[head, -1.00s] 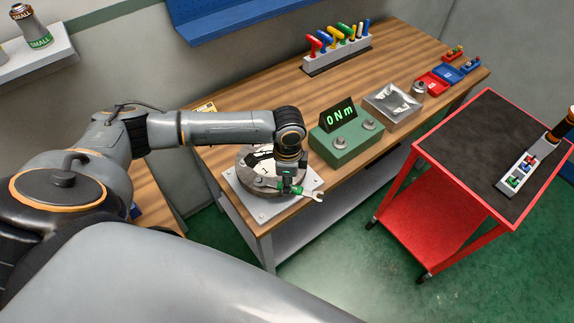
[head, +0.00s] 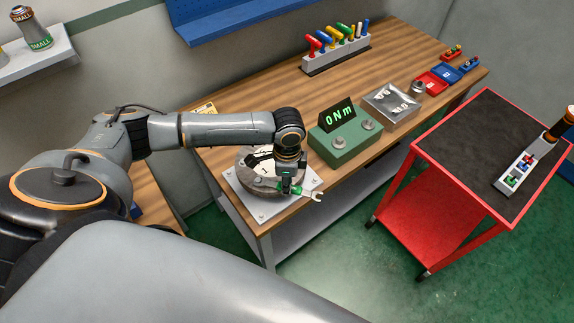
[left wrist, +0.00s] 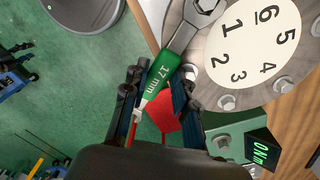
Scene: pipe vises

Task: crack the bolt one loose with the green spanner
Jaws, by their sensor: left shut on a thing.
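The green spanner (left wrist: 160,80), marked 17 mm, is held in my left gripper (left wrist: 153,92), which is shut on its green handle. In the left wrist view its steel shank runs up to a head at a bolt (left wrist: 207,5) beside numeral 1 on the flange (left wrist: 215,60). Whether the head is fully seated on that bolt cannot be told. In the head view my left gripper (head: 288,186) is at the front right edge of the flange (head: 245,178), and an open spanner end (head: 317,196) sticks out to the right. My right gripper is not in view.
A green torque box (head: 345,148) reading 0 Nm stands right of the flange, with a metal tray (head: 412,115) beyond. A rack of coloured tools (head: 335,60) is at the back. A red cart (head: 440,140) stands right, with open floor between.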

